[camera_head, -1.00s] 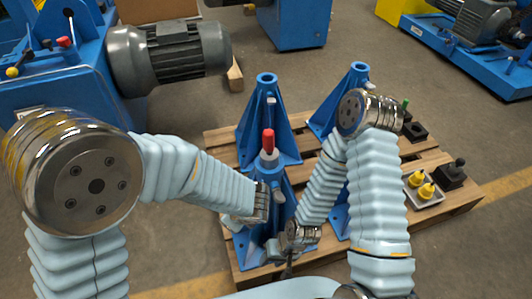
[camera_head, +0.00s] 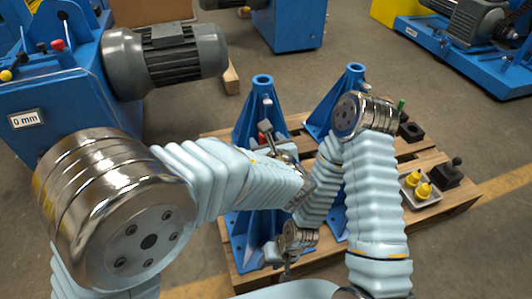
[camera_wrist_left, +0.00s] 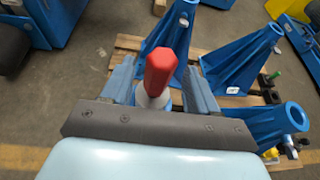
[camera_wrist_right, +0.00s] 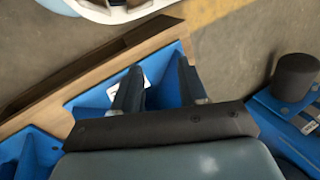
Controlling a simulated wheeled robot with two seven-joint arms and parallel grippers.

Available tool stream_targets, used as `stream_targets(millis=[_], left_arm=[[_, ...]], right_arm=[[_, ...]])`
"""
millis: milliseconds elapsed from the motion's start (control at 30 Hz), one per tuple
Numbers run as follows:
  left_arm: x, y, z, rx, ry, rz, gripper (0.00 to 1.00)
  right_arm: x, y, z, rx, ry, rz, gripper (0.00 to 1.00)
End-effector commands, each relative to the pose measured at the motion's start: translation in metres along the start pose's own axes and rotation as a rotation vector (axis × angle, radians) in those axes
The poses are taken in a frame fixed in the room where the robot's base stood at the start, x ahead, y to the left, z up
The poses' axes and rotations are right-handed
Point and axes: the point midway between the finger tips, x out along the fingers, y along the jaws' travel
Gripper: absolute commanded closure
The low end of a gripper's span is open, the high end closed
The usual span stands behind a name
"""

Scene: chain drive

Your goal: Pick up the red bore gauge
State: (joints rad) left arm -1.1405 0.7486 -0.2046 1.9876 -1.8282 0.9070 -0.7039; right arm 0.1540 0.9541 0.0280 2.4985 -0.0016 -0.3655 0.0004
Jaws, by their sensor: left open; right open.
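The red bore gauge (camera_head: 263,139) shows in the head view as a small red piece, mostly hidden by my left gripper (camera_head: 267,137). In the left wrist view the red handle (camera_wrist_left: 158,72) stands between the two open fingers of my left gripper (camera_wrist_left: 160,68), with a grey-white collar below it. Gaps seem to show on both sides, and whether a finger touches it I cannot tell. My right gripper (camera_head: 279,257) is low at the pallet's front. In the right wrist view its fingers (camera_wrist_right: 157,77) are open, with only blue metal and a label between them.
Blue stands (camera_head: 351,84) rise from a wooden pallet (camera_head: 455,208). A tray with yellow parts (camera_head: 421,203) and black blocks (camera_head: 449,177) lie at its right. A blue machine with a grey motor (camera_head: 180,55) stands at the left.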

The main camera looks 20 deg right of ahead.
Motion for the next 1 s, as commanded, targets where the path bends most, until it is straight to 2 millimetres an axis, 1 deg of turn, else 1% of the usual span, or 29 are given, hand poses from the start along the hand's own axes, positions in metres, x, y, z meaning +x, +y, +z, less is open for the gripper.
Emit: stream_targets(millis=[100,233,333,500,567,900,1000], left_arm=[[0.021,0.002,-0.003,0.001,0.002,0.004,0.41],[0.038,0.002,-0.003,0.0,0.001,0.003,0.41],[0.042,0.001,-0.003,0.0,0.002,0.002,0.41],[0.042,0.001,-0.004,-0.001,0.002,0.001,0.41],[0.042,0.001,-0.004,-0.001,0.002,0.001,0.48],[0.042,0.001,-0.004,0.0,0.002,0.001,1.0],[0.042,0.001,-0.004,0.0,0.002,0.001,1.0]], right_arm=[[-0.003,-0.002,0.0,-0.001,-0.001,-0.001,0.57],[-0.004,-0.002,0.0,-0.001,-0.001,-0.001,0.57],[-0.004,-0.002,0.0,-0.001,-0.001,-0.001,0.57],[-0.004,-0.002,0.0,-0.001,-0.001,-0.001,0.57],[-0.004,-0.002,0.0,-0.001,-0.001,-0.001,0.57],[-0.004,-0.002,0.0,-0.001,-0.001,-0.001,0.57],[-0.004,-0.002,0.0,-0.001,-0.001,-0.001,0.57]])
